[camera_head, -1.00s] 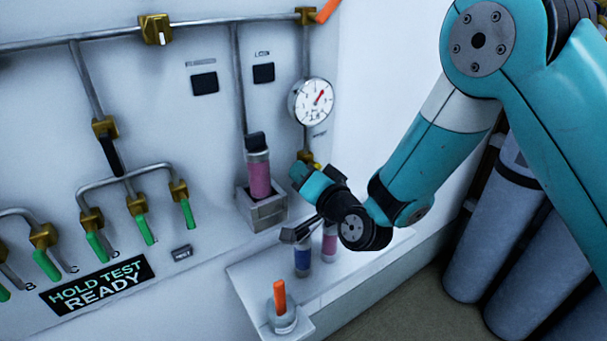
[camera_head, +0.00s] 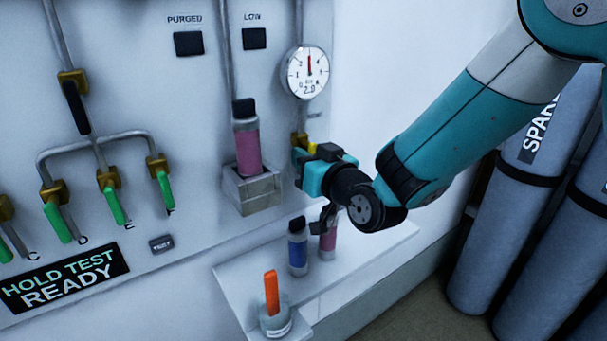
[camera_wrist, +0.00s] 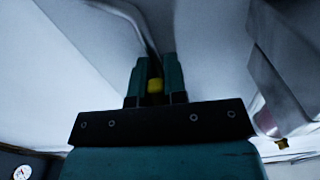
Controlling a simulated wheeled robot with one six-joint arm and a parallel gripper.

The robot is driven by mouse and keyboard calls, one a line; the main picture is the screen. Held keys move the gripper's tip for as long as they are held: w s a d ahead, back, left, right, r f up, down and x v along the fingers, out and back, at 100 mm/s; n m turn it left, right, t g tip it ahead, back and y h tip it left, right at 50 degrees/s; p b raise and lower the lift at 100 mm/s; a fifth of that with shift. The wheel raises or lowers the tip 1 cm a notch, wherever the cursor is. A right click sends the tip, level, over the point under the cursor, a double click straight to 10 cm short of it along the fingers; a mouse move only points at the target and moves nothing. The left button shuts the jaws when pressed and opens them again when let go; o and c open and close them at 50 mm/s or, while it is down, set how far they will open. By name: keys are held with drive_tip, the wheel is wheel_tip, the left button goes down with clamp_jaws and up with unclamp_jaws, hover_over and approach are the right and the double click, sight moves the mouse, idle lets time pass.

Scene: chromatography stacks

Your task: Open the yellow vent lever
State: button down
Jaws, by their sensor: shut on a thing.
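The yellow vent lever (camera_head: 312,149) shows as a small yellow piece on the brass valve (camera_head: 299,138) below the round gauge, mostly hidden behind my gripper. My gripper (camera_head: 301,165) is at the lever, reaching in from the right. In the wrist view my gripper (camera_wrist: 155,72) is shut with the yellow lever (camera_wrist: 155,86) between its two teal fingers. The lever's full length and angle are hidden. The gauge (camera_head: 306,72) above has its red needle pointing nearly straight up.
A pink cartridge (camera_head: 248,148) stands in a grey holder (camera_head: 255,190) left of my gripper. Below, a shelf (camera_head: 238,270) carries a blue vial (camera_head: 298,250), a pink vial (camera_head: 328,238) and an orange-handled piece (camera_head: 271,292). Grey cylinders (camera_head: 500,230) stand at right.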

drive_tip(key=shift+w+d+n+b, duration=0.2)
drive_tip(key=shift+n+b, duration=0.3)
drive_tip(key=shift+b, duration=0.2)
drive_tip(key=shift+r, duration=0.2)
drive_tip(key=c, duration=1.2)
unclamp_jaws()
drive_tip(key=shift+o, duration=0.2)
drive_tip(key=shift+f, duration=0.1)
drive_tip(key=b+v, duration=1.3)
drive_tip(key=v, duration=0.4)
drive_tip(key=shift+s+d+b, duration=0.2)
drive_tip(key=shift+b, duration=0.2)
